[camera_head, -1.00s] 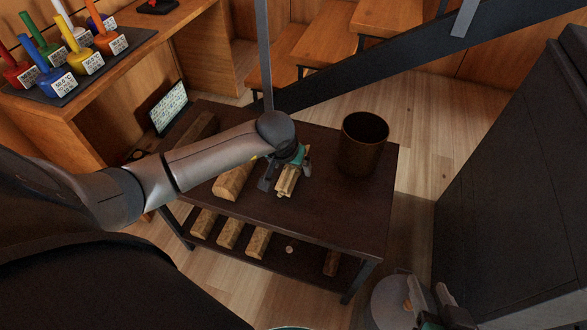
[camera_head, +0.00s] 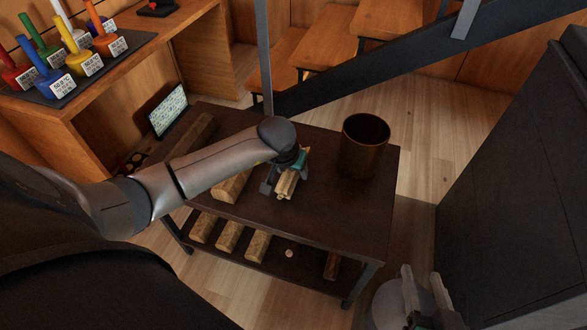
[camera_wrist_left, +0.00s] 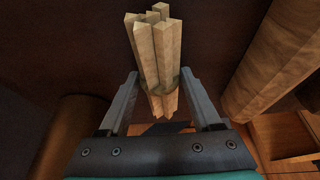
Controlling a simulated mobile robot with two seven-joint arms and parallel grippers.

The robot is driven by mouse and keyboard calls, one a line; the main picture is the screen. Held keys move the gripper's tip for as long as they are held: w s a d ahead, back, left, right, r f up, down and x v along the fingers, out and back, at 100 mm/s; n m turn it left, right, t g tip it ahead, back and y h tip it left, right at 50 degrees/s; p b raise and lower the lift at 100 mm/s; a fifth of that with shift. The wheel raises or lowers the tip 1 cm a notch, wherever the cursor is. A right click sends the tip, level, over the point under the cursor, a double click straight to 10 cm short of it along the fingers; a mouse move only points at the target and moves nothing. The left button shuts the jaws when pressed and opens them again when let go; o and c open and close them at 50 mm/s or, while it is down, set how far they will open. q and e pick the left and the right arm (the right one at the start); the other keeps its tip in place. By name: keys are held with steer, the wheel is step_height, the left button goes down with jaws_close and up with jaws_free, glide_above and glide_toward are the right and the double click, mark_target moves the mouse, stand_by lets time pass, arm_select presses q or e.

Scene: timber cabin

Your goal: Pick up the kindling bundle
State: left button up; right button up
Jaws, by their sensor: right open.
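The kindling bundle (camera_head: 286,184) is a small tied bunch of pale split sticks at the middle of the dark table. It also shows in the left wrist view (camera_wrist_left: 156,55), with a band around its near end. My left gripper (camera_head: 282,182) is over it with one finger on each side. In the left wrist view the fingertips (camera_wrist_left: 160,75) come in close against the bundle, so it looks shut on it. I cannot tell whether the bundle is clear of the tabletop. My right gripper (camera_head: 424,292) is open and empty at the bottom right, beyond the table.
A brown bucket (camera_head: 364,150) stands on the dark table (camera_head: 330,215) right of the bundle. A thick log (camera_head: 231,187) lies left of it, partly behind my left arm. Several logs (camera_head: 228,236) lie on the lower shelf. A dark cabinet (camera_head: 520,190) stands at the right.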

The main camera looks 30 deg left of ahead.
arm_select(q)
jaws_close()
stand_by(0.3)
steer(key=shift+r, duration=0.15)
arm_select(e)
steer(key=shift+f, duration=0.1)
arm_select(q)
steer(key=shift+r, duration=0.35)
steer(key=shift+r+p, duration=0.7)
steer(key=shift+r, duration=0.2)
step_height(320, 180, up, 6)
steer(key=p, duration=0.3)
steer(key=shift+r, duration=0.2)
arm_select(e)
steer(key=s+d+g+h, duration=0.4)
steer(key=s+d+g, duration=0.25)
steer(key=d, duration=0.25)
arm_select(q)
step_height(320, 180, up, 11)
steer(key=p, duration=0.4)
arm_select(e)
step_height(320, 180, down, 9)
steer(key=g, duration=0.2)
steer(key=shift+a, duration=0.2)
